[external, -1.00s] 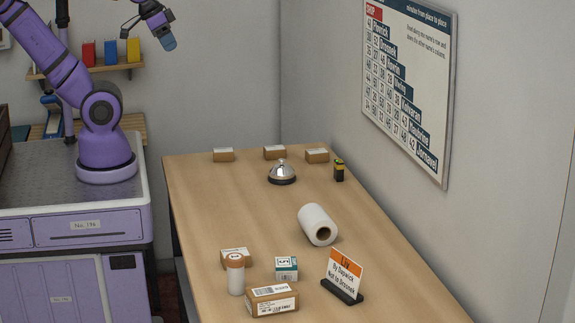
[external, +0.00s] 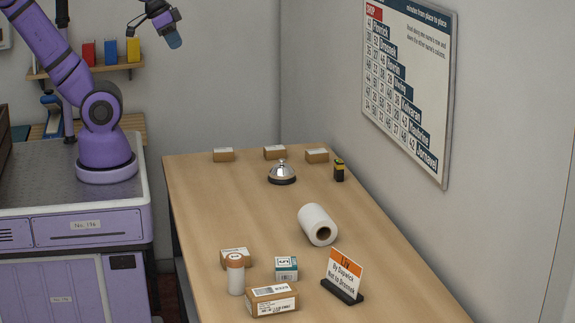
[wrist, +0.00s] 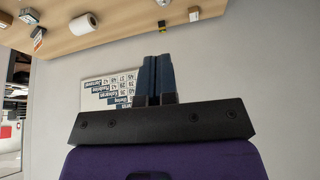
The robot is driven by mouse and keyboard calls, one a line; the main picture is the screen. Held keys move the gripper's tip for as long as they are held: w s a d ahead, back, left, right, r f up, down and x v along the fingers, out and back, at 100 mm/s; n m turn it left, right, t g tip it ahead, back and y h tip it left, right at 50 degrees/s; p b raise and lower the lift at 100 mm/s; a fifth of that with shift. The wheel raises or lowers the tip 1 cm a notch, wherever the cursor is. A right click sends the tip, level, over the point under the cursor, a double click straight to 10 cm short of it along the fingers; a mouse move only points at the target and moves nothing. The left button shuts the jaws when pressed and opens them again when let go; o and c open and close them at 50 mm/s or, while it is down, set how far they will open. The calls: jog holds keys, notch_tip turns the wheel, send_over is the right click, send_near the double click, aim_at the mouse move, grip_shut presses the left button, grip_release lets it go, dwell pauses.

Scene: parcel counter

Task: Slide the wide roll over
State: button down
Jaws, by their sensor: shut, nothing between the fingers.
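The wide roll (external: 317,224) is a white cylinder with a brown core, lying on its side on the wooden counter, right of the middle. Its open end faces the front of the picture. It also shows in the wrist view (wrist: 83,23), at the upper left. My gripper (external: 175,41) is raised in the air at the upper left, beyond the counter's far left corner and well apart from the roll. In the wrist view its two dark fingers (wrist: 155,58) are together with nothing between them.
The counter (external: 225,205) holds a bell (external: 282,172), a black-and-yellow item (external: 339,170) and several small boxes at the back. The counter left of the roll is clear.

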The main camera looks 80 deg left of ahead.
aim_at(320, 216)
jog(key=w+d+f+m+g, duration=0.1)
jog(key=w+d+f+m, duration=0.25)
jog(key=w, duration=0.35)
jog(key=w+d+f+m+g, duration=0.1)
jog(key=w+d+f+m, duration=0.25)
jog(key=w, duration=0.45)
jog(key=w+d+f+m+g, duration=0.1)
jog(key=w+d+f+m, duration=0.15)
jog(key=w+d, duration=0.35)
jog(key=w+d+f+m+g+h, duration=0.1)
jog(key=w+d+f+m, duration=0.35)
jog(key=d+f, duration=0.55)
jog(key=w+d+f+m+g+h, duration=0.1)
jog(key=w+d+f+m, duration=0.3)
jog(key=f, duration=1)
jog(key=shift+n, duration=0.4)
jog(key=d, duration=1.3)
jog(key=shift+w+r, duration=0.15)
jog(key=shift+w, duration=0.15)
jog(key=shift+s+a+f, duration=0.15)
jog(key=shift+f, duration=0.65)
